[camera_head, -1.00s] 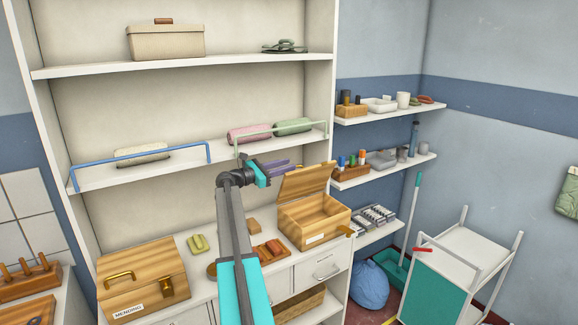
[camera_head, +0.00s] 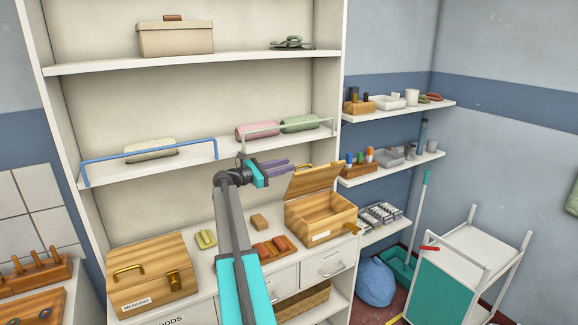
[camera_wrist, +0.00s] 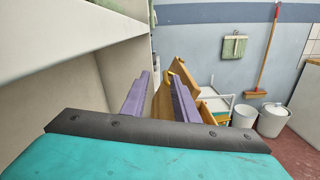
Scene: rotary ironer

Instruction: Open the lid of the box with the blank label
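The wooden box (camera_head: 335,222) at the right of the counter has a pale label on its front with no writing I can make out. Its lid (camera_head: 313,180) stands raised, tilted up from the back of the box. My gripper (camera_head: 288,164) has purple fingers and is just left of the lid's upper part. In the wrist view my gripper (camera_wrist: 158,92) has its fingers apart, with the wooden lid (camera_wrist: 161,103) showing between and beyond them. I cannot tell whether they touch it. A second wooden box (camera_head: 150,277), labelled MENDING, is shut at the left.
A shelf with a blue rail (camera_head: 150,148) and rolled cloths (camera_head: 257,130) is just above and behind my gripper. A green block (camera_head: 206,239) and a tray of reddish items (camera_head: 274,248) lie between the boxes. A white cart (camera_head: 470,260) stands at right.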

